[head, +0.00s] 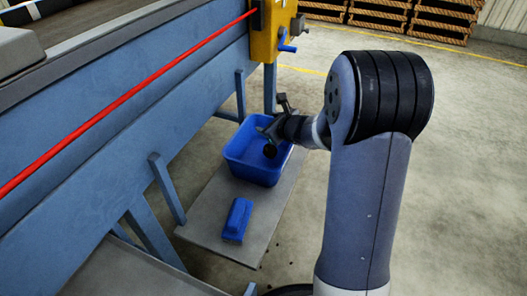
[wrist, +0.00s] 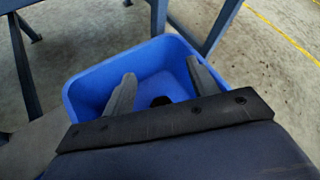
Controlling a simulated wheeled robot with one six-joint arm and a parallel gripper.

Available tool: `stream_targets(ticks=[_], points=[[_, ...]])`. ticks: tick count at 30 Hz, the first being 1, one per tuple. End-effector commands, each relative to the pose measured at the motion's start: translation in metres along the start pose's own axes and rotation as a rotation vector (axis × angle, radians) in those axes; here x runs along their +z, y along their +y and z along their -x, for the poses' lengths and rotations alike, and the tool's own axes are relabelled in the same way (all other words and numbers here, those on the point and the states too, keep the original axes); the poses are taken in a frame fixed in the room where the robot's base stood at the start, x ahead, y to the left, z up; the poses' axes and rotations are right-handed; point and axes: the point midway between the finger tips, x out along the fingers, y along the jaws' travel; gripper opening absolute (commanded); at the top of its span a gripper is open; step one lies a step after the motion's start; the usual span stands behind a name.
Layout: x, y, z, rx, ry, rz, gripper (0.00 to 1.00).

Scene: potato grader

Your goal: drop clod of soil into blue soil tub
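The blue soil tub (head: 243,166) stands on a low grey shelf beside the machine, and it fills the middle of the wrist view (wrist: 82,90). My gripper (head: 272,114) is over the tub's far right part, pointing down into it. In the wrist view, my gripper (wrist: 163,76) has its two grey fingers wide apart, with nothing touching either. A small dark lump, seemingly the clod of soil (wrist: 160,101), shows between and beyond the fingers, against the tub's inside. It also shows below the gripper in the head view (head: 270,151). I cannot tell whether it rests on the tub's floor.
A blue brush-like block (head: 237,220) lies on the grey shelf (head: 207,213) in front of the tub. The blue machine frame with a red cord (head: 120,100) runs along the left. A yellow box (head: 270,30) is behind. Concrete floor is open at right.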

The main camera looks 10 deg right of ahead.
Motion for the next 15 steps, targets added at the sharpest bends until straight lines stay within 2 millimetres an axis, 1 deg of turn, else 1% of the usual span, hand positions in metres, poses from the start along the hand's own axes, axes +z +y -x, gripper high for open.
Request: stream_targets(ticks=[1, 4, 5, 11, 15], points=[[0.0001, -0.0001, 0.0, 0.0, 0.0, 0.0, 0.6], [0.0001, 0.0, 0.0, 0.0, 0.0, 0.0, 0.68], [0.0001, -0.0001, 0.0, 0.0, 0.0, 0.0, 0.69], [-0.0002, 0.0001, 0.0003, 0.0, 0.001, 0.0, 0.69], [0.0008, -0.001, 0.0094, -0.002, 0.0, 0.0, 0.69]])
